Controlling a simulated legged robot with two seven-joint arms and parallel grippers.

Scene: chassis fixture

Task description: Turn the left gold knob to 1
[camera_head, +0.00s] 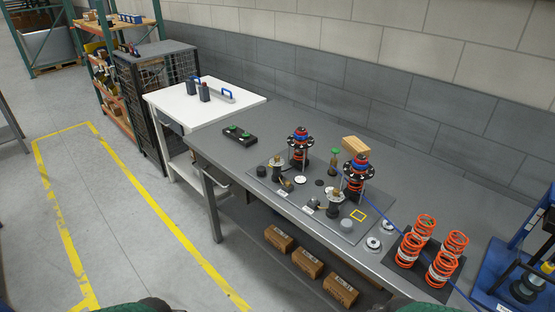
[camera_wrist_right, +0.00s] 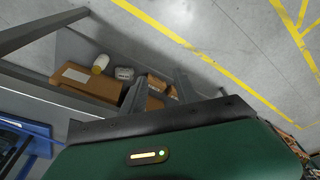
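The fixture plate (camera_head: 262,187) lies on the grey workbench in the head view. A gold-topped knob on a post (camera_head: 277,161) stands at its left side. A similar gold-topped knob (camera_head: 335,194) stands further right. Small white labels (camera_head: 308,210) sit along the plate's front edge; their marks are too small to read, so the knob's setting cannot be told. My right gripper (camera_wrist_right: 160,84) shows in the right wrist view, its two fingers apart with nothing held, away from the knobs. My left gripper is in neither view.
Tall red-and-blue-topped assemblies (camera_head: 300,138) (camera_head: 357,168) rise behind the knobs. Orange springs (camera_head: 424,225) stand at the right. A wood block (camera_head: 354,145) and a dark block with green parts (camera_head: 239,134) lie nearby. Cardboard boxes (camera_head: 308,262) sit on the lower shelf.

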